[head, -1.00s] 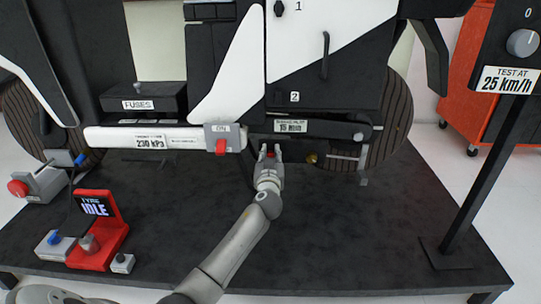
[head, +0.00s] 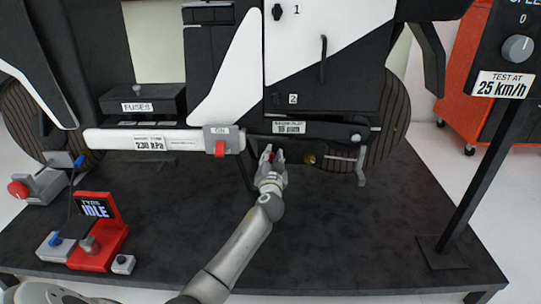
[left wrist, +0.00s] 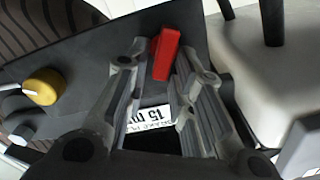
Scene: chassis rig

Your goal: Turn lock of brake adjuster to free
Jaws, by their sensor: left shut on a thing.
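My left gripper (head: 271,153) is at the lower edge of the motorcycle-like rig, just below the label reading 15 mm (head: 289,127). In the left wrist view the fingers (left wrist: 165,70) stand on both sides of a small red lever (left wrist: 166,52), which I take for the lock. The gripper is shut on this lever, which sticks out from a dark bar. In the head view the fingers mostly hide the lever. A brass knob (head: 310,159), apparently the adjuster, sits just right of the gripper; it shows yellow in the left wrist view (left wrist: 42,86). My right gripper is not in view.
A red switch (head: 219,148) on a grey block is close left of the gripper. A red stand reading IDLE (head: 95,210) is at the left of the dark platform (head: 340,240). A post with a 25 km/h sign (head: 503,85) is at the right. The platform's middle is clear.

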